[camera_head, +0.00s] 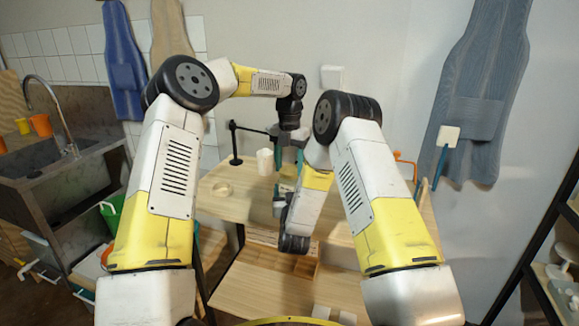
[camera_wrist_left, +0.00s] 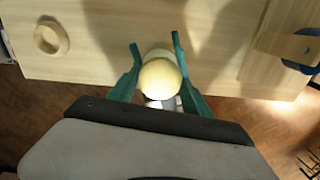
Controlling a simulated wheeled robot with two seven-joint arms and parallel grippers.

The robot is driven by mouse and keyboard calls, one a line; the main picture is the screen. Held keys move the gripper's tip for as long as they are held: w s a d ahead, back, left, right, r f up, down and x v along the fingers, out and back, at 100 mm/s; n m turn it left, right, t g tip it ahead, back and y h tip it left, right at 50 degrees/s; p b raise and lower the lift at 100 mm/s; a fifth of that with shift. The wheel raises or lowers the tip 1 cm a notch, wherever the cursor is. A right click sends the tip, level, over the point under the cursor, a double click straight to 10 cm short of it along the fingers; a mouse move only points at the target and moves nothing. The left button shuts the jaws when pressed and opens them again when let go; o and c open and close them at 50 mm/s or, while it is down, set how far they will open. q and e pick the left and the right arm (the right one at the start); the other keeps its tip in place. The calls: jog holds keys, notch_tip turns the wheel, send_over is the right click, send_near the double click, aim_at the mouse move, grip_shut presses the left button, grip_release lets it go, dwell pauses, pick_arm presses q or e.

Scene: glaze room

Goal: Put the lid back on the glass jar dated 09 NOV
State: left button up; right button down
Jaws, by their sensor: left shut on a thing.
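My left gripper (camera_wrist_left: 156,50) has green fingers closed on both sides of a cream, rounded piece that looks like the lid (camera_wrist_left: 159,77). In the head view my left gripper (camera_head: 288,152) is held above the wooden table, partly covered by my right arm. A small pale grey thing (camera_wrist_left: 165,103) shows just below the held piece, mostly hidden. No jar with a readable date shows; my right arm covers part of the table.
A pale ring (camera_head: 222,189) lies on the table's left; it also shows in the left wrist view (camera_wrist_left: 51,37). A white cup-like thing (camera_head: 264,162) is beside my left gripper. A dark stand (camera_head: 235,143) is at the back left. A sink (camera_head: 55,165) stands far left.

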pick_arm(q)
jog(key=shift+w+r, duration=0.1)
jog(key=o, duration=1.3)
jog(key=shift+r, duration=2.2)
jog(key=shift+c, duration=0.3)
